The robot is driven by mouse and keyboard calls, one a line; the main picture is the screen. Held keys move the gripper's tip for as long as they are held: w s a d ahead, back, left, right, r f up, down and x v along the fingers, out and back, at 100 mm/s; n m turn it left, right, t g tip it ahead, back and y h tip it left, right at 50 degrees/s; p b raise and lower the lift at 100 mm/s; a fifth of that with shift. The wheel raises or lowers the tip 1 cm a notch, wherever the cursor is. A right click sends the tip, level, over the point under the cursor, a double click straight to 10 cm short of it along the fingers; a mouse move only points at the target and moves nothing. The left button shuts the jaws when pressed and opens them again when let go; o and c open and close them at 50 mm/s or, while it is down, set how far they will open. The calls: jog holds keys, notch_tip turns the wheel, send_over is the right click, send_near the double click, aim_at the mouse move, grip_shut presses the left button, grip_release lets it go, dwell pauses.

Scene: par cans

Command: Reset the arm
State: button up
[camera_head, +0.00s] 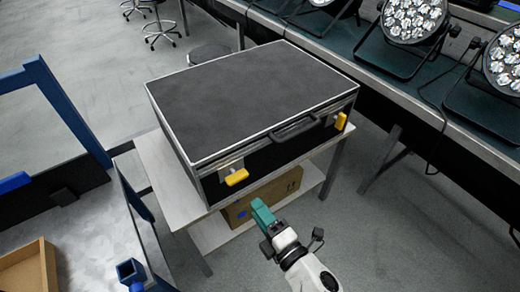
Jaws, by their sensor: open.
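My gripper (262,212) shows at the lower middle of the head view, at the end of my white and grey arm. It has a teal part at its tip and is open, with nothing seen in it. It appears in front of the near side of a black case (250,95), apart from it as far as I can see. The case is closed, with a silver edge, a dark handle (295,128) and two yellow latches, one at the left (237,177) and one at the right (341,121). The finger gap is too small to make out.
The case stands on a white table (168,185) with a cardboard box (265,195) on its lower shelf. A bench (440,110) with several par cans (413,18) runs along the right. A blue frame (70,110) and a wooden box (28,268) are at the left. Floor at the lower right is clear.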

jog(key=s+d+m+g+h+p, duration=0.2)
jog(key=d+m+h, duration=0.5)
jog(key=d, duration=0.5)
jog(key=s+d+m+g+h+p, duration=0.25)
jog(key=d+m+h, duration=0.25)
jog(key=d+m, duration=0.6)
jog(key=s+d+m+g+y+p, duration=0.1)
jog(key=s+d+m+g+p, duration=0.2)
jog(key=s, duration=1.7)
jog(key=d+m+g, duration=0.1)
jog(key=m+g, duration=0.3)
jog(key=g, duration=0.2)
jog(key=shift+s+r+y+p, duration=0.15)
jog(key=shift+r+y+p, duration=0.15)
jog(key=shift+y+p, duration=0.1)
jog(key=shift+g, duration=0.25)
